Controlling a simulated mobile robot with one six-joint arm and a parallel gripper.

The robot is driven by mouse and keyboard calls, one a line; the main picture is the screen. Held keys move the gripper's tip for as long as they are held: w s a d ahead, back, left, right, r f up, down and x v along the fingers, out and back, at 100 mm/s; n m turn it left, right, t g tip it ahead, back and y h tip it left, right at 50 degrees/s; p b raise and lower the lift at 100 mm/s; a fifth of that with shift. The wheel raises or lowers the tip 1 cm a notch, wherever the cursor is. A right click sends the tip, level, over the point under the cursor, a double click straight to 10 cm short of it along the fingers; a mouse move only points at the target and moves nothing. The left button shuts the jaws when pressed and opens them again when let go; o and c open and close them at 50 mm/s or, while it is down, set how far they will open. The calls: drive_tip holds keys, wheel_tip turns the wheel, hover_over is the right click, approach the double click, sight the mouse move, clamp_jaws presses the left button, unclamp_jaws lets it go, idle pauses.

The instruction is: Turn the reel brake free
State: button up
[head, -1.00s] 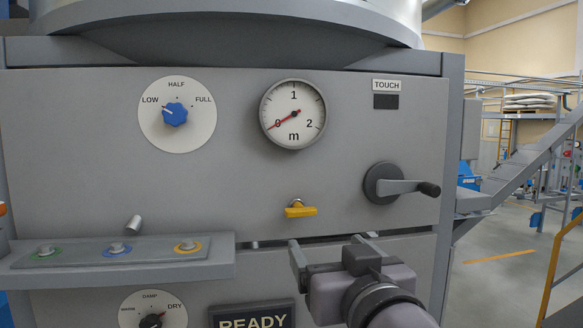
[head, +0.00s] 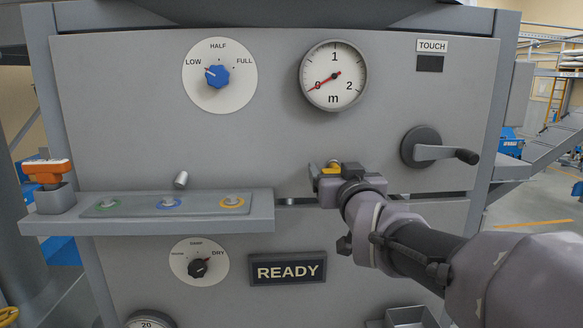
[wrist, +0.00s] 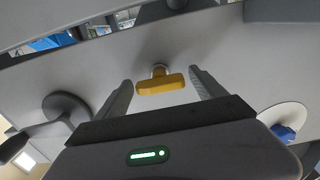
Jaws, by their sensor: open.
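The likely reel brake is a small yellow T-shaped handle (head: 329,170) on a brass stem in the grey panel, below the round gauge. In the head view my gripper (head: 335,177) is right in front of it and partly hides it. In the wrist view the yellow handle (wrist: 161,84) lies crosswise between the two fingertips of my gripper (wrist: 162,88), with a gap on each side. The fingers are open and do not appear to touch it. The handle's bar looks about horizontal in the head view.
A grey crank (head: 440,152) sits right of the handle. A blue knob (head: 217,76) on a LOW/HALF/FULL dial and a gauge (head: 334,76) are above. A shelf (head: 150,212) with coloured rings juts out at left. A READY sign (head: 288,269) is below.

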drive_tip(key=shift+s, duration=0.15)
drive_tip(key=shift+c, duration=0.7)
drive_tip(key=c, duration=1.2)
drive_tip(key=shift+f+n+b, duration=0.1)
drive_tip(key=shift+n+b, duration=0.2)
drive_tip(key=shift+b, duration=0.15)
drive_tip(key=n+b, duration=0.2)
drive_tip(key=b, duration=0.1)
drive_tip(key=shift+a+f+n+b, duration=0.1)
drive_tip(key=shift+f+n+b, duration=0.05)
drive_tip(key=shift+n+b, duration=0.15)
drive_tip(key=n+b, duration=0.3)
drive_tip(key=n, duration=0.1)
drive_tip(key=shift+n+b, duration=0.3)
drive_tip(key=n, duration=0.4)
drive_tip(key=shift+a+n+b, duration=0.15)
drive_tip(key=shift+n+b, duration=0.15)
drive_tip(key=shift+b, duration=0.05)
drive_tip(key=n, duration=0.5)
drive_tip(key=shift+p, duration=0.3)
drive_tip(key=shift+n, duration=0.4)
